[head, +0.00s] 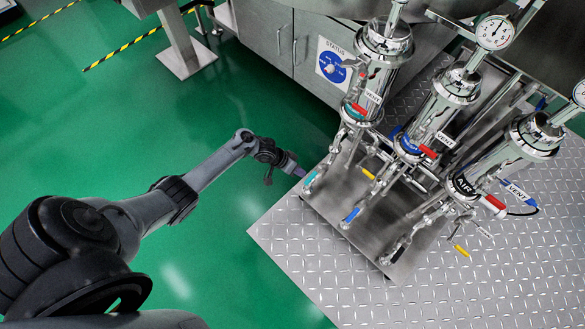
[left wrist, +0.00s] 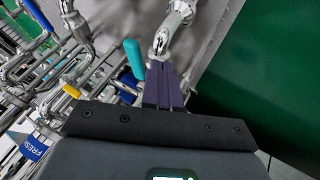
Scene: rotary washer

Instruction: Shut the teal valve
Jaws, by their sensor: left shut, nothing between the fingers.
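The teal valve's lever (head: 310,179) is at the lower left end of the left-most pipe assembly, close to the plate's left edge. In the left wrist view the teal lever (left wrist: 134,58) stands just left of my fingers. My left gripper (head: 297,171) is shut and empty, with purple fingers pressed together. The fingers (left wrist: 160,75) point at a shiny pipe fitting (left wrist: 162,40) in the left wrist view. I cannot tell whether they touch the fitting or the lever. My right gripper is not in view.
A yellow lever (head: 368,174) and a blue lever (head: 352,215) are on neighbouring pipes. Three steel cylinders with red-handled valves stand behind. A treadplate platform (head: 330,270) lies below. The green floor (head: 100,130) to the left is mostly clear.

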